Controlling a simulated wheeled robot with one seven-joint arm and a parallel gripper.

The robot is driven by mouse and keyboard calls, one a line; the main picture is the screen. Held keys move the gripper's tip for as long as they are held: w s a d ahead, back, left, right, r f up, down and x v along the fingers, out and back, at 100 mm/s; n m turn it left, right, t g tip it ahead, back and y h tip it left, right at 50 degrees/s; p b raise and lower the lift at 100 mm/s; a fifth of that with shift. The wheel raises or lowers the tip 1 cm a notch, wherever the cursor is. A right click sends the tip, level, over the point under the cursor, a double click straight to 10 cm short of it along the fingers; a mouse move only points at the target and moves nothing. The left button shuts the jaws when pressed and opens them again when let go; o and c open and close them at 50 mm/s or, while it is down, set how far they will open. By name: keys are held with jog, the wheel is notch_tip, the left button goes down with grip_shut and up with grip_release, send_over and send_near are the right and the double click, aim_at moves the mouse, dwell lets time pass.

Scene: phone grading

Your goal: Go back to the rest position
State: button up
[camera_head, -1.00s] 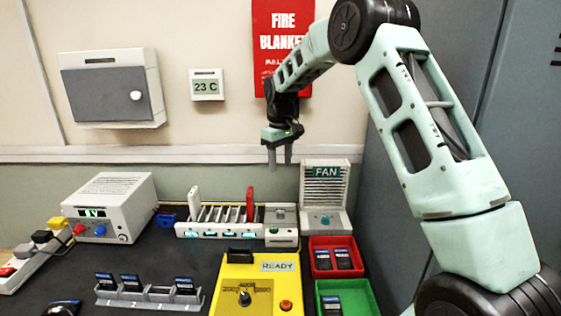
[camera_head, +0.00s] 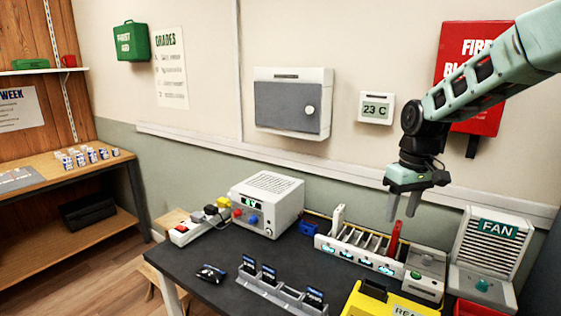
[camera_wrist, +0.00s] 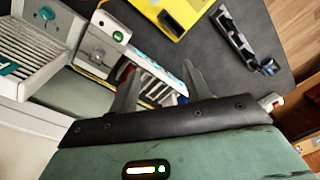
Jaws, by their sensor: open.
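My gripper (camera_head: 403,205) hangs from the arm above the back of the dark table, with its two fingers pointing down and apart. It is empty. It is over the white charging rack (camera_head: 355,254), which holds a white phone (camera_head: 338,218) and a red phone (camera_head: 394,238) standing upright. In the wrist view my gripper's fingers (camera_wrist: 160,88) show above the rack (camera_wrist: 150,60), with nothing between them that they touch.
A grey power supply (camera_head: 268,205) and a power strip (camera_head: 198,225) stand at the left. A phone stand (camera_head: 280,293), yellow tester (camera_head: 385,303) and fan (camera_head: 490,262) are on the table. A wooden bench (camera_head: 60,180) is farther left, with open floor before it.

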jog(key=s+a+n, duration=0.2)
jog(key=s+a, duration=1.2)
jog(key=s, duration=0.4)
jog(key=s+f+n, duration=0.1)
jog(key=s+f, duration=0.1)
jog(key=s, duration=1.3)
jog(key=shift+n, duration=0.3)
jog(key=shift+s+a, duration=0.1)
